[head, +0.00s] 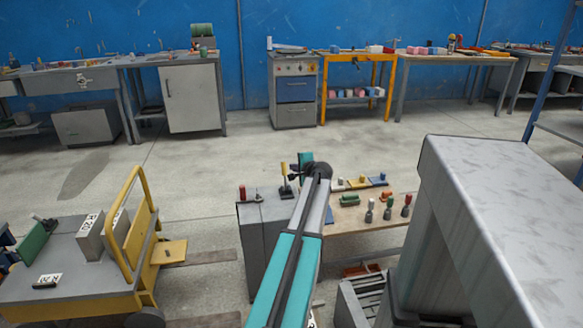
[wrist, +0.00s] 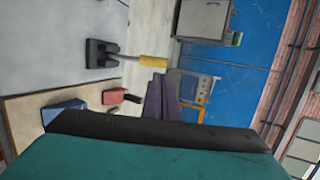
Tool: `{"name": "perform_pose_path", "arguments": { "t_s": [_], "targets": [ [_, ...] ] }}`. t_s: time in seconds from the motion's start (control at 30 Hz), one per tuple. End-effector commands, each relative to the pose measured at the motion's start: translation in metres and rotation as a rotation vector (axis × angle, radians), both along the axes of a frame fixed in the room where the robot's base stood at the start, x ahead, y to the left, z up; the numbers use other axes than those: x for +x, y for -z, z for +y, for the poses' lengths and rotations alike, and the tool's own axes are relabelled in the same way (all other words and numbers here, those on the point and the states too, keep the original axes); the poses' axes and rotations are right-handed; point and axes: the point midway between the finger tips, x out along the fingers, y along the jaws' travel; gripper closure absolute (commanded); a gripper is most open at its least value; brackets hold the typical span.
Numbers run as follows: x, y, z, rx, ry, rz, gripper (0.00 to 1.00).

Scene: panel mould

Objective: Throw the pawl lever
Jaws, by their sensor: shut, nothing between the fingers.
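The pawl lever (head: 284,181) stands upright on a grey cabinet top, with a yellow grip and a dark base. In the wrist view the picture is turned, so the lever (wrist: 152,60) points right from its black base (wrist: 101,54). My gripper (wrist: 160,84) shows there as two dark purple-grey fingers, shut with nothing between them. Their tips are close to the yellow grip in the picture; I cannot tell whether they touch it. In the head view my arm covers the fingers.
The grey cabinet (head: 263,240) adjoins a wooden bench (head: 350,219) with coloured blocks and several knobbed pieces. A yellow-railed trolley (head: 70,272) stands left. A large grey machine body (head: 490,200) fills the right. Open floor lies behind, before benches along a blue wall.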

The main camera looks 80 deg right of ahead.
Motion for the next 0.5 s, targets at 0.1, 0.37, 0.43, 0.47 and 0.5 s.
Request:
{"name": "perform_pose_path", "arguments": {
  "t_s": [0.1, 0.37, 0.43, 0.47, 0.5],
  "targets": [
    [-0.008, -0.009, 0.014, -0.001, 0.001, 0.0, 1.0],
    [-0.022, -0.025, 0.036, -0.001, 0.001, 0.001, 1.0],
    [-0.025, -0.027, 0.04, -0.001, 0.001, 0.001, 1.0],
    [-0.026, -0.028, 0.041, -0.001, 0.0, 0.0, 1.0],
    [-0.027, -0.029, 0.043, -0.001, 0.0, 0.0, 1.0]
  ]
}}
